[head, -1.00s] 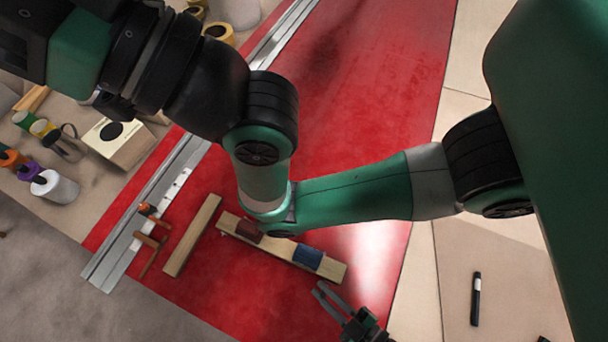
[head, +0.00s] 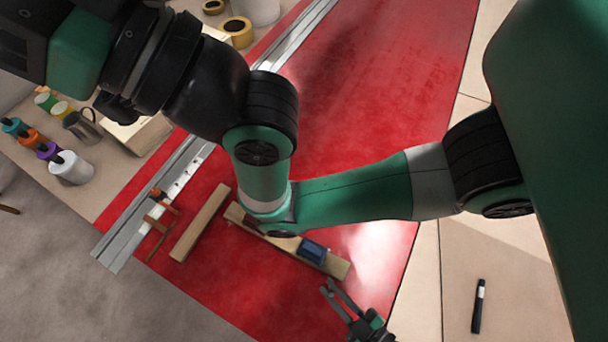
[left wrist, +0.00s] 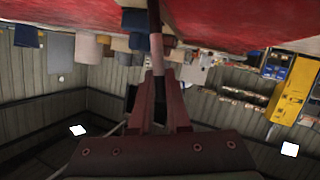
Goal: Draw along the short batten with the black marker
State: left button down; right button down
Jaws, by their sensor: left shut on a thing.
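Two wooden strips lie on the red sheet in the head view: a short bare one (head: 199,222) and a longer one (head: 275,238) carrying a blue block (head: 313,251). My arm covers part of the longer strip. My left gripper (head: 329,284) is just below the longer strip's right end, over the red sheet. In the left wrist view the gripper (left wrist: 160,78) is shut on a dark marker (left wrist: 155,22) with a pale band. The marker's tip is out of view, so contact with the sheet cannot be told. My right gripper does not show.
A long metal rail (head: 170,190) runs along the sheet's left edge, with a brown clamp (head: 158,226) near its lower end. Another black marker (head: 478,306) with a white band lies at the right. Several paint bottles (head: 72,168) stand at the left.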

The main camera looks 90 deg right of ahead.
pick_arm(q)
jog(key=shift+r, duration=0.1)
notch_tip(320, 180, up, 4)
jog(key=p, duration=0.3)
jog(key=shift+p, duration=0.3)
notch_tip(320, 180, up, 9)
jog(key=p, duration=0.9)
